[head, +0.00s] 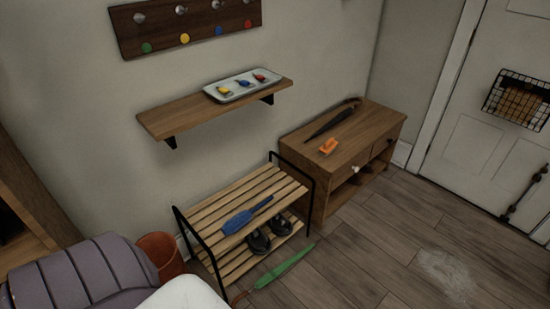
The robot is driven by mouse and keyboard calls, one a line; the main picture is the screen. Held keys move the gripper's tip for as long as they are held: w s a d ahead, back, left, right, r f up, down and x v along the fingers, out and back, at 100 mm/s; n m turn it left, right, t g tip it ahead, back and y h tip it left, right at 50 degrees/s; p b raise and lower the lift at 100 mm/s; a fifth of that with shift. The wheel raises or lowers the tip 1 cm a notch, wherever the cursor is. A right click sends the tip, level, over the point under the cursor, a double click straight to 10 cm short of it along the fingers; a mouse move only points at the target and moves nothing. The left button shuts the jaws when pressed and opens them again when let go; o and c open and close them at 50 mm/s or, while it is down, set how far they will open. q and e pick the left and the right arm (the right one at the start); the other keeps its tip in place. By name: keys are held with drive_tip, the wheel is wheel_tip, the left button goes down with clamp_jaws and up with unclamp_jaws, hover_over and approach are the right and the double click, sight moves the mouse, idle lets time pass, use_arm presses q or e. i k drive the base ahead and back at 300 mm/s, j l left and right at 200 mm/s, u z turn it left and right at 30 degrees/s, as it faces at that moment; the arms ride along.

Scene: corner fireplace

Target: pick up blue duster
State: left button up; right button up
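A blue duster (246,215) lies on the top slatted shelf of the shoe rack (270,189), near its front edge. It has a broad blue body toward the lower left and a thin end pointing to the upper right. Nothing touches it from above. Neither of my grippers is in view.
Dark shoes (268,238) sit on the rack's lower shelf. A green long object (285,266) lies on the floor before the rack. A wooden cabinet (372,132) stands right, holding a dark umbrella (333,119) and orange object (328,146). A reddish bucket (162,252) stands left. Floor at right is mostly clear.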

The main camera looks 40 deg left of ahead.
sight(232, 226)
drive_tip(key=i+u, duration=0.15)
drive_tip(key=i, duration=0.35)
drive_tip(key=i+l+u, duration=0.15)
drive_tip(key=i, duration=0.35)
drive_tip(key=i+u, duration=0.2)
drive_tip(key=u, duration=0.25)
drive_tip(key=i+u, duration=0.2)
drive_tip(key=u, duration=0.2)
drive_tip(key=i+l+u, duration=0.1)
drive_tip(key=u, duration=0.35)
drive_tip(key=i, duration=0.1)
